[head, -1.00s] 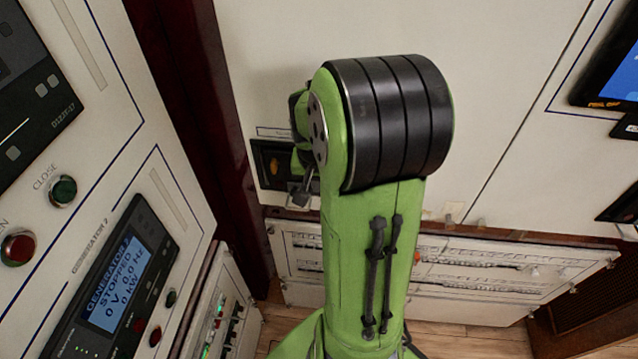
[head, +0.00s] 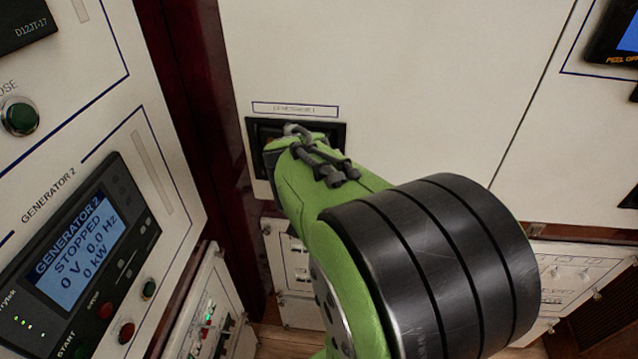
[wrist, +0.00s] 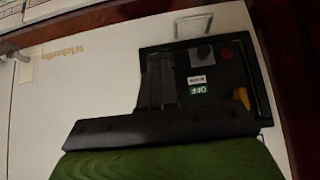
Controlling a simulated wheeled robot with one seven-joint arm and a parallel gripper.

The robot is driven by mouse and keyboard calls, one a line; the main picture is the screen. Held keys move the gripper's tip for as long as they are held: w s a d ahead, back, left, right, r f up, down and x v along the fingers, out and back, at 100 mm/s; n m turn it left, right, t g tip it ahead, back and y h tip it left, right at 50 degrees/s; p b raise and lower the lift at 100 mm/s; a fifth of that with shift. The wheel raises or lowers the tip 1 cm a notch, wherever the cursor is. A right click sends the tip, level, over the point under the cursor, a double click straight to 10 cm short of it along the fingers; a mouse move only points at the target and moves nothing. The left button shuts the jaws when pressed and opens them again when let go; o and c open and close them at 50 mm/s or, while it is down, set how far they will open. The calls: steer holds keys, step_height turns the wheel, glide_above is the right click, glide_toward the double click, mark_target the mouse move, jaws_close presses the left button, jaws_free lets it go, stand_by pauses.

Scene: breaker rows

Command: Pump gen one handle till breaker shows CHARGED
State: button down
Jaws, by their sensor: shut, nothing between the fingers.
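The generator one breaker (head: 338,133) is a black unit set in the white panel, under a blue-framed label that looks like GENERATOR 1. In the head view my arm covers most of it. In the wrist view the breaker (wrist: 222,75) shows a green OFF window, a small white indicator with unreadable print, a red and a grey button and a yellow-orange piece. My gripper (wrist: 158,62) is shut, its dark fingers in front of the breaker's face. The pump handle cannot be told apart from the fingers, nor can contact. In the head view the fingers are hidden.
The Generator 2 panel (head: 75,250) stands close on the left and reads STOPPED, 0 V. A dark red post (head: 185,100) separates it from the breaker panel. The white panel (head: 420,80) right of the breaker is flat and clear. Lower breaker rows (head: 580,275) lie below.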

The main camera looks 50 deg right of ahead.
steer(key=shift+s+a+f+t+h+b, duration=0.15)
steer(key=shift+a+f+t+h+b, duration=0.2)
steer(key=shift+b, duration=0.85)
steer(key=shift+s+a+f+t+h+b, duration=0.15)
steer(key=shift+f+h+b, duration=0.3)
steer(key=shift+b, duration=0.7)
steer(key=shift+f, duration=0.1)
steer(key=shift+d, duration=0.1)
steer(key=s+a+r+p, duration=0.2)
steer(key=r, duration=0.3)
steer(key=s+a+r+p, duration=0.2)
steer(key=a+r+p, duration=0.1)
steer(key=r, duration=0.3)
steer(key=shift+r, duration=0.3)
steer(key=shift+a, duration=0.15)
steer(key=s+a+f+n+y+p, duration=0.1)
steer(key=s+a+f+n+y, duration=0.3)
steer(key=a, duration=0.4)
steer(key=s+a+f+n+y+p, duration=0.1)
steer(key=s+a+f+n+y, duration=0.3)
steer(key=a+n, duration=0.2)
steer(key=shift+s+a, duration=0.15)
steer(key=shift+a, duration=0.9)
